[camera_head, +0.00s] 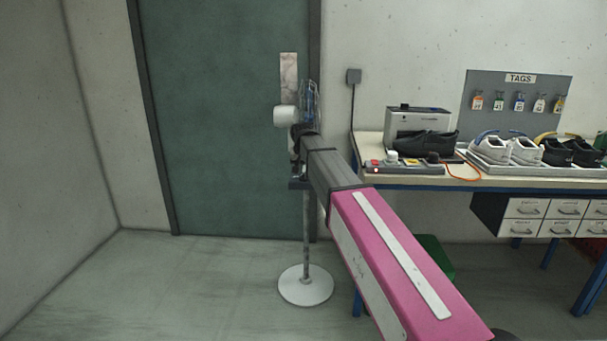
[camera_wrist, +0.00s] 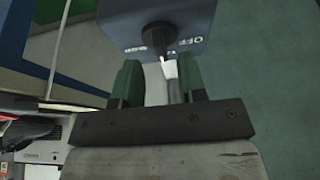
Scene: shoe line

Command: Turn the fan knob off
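The fan stands before the green door in the head view, with a white motor housing (camera_head: 286,116) and a wire cage (camera_head: 310,100) partly behind my arm. In the wrist view its blue-grey control box (camera_wrist: 115,22) fills the top, with a dark round knob (camera_wrist: 158,38) and upside-down lettering that reads OFF beside it. My gripper (camera_wrist: 160,72) has two green fingers, apart, with no object gripped. The knob sits just beyond the fingertips, roughly in line with the gap; contact cannot be told. In the head view my arm hides the gripper and the knob.
The fan's pole rises from a round white base (camera_head: 305,287) on the floor. A workbench (camera_head: 455,181) with shoes, a grey machine (camera_head: 418,121) and a small switch panel stands to the right. A green bin (camera_head: 436,256) is under it. Floor at the left is clear.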

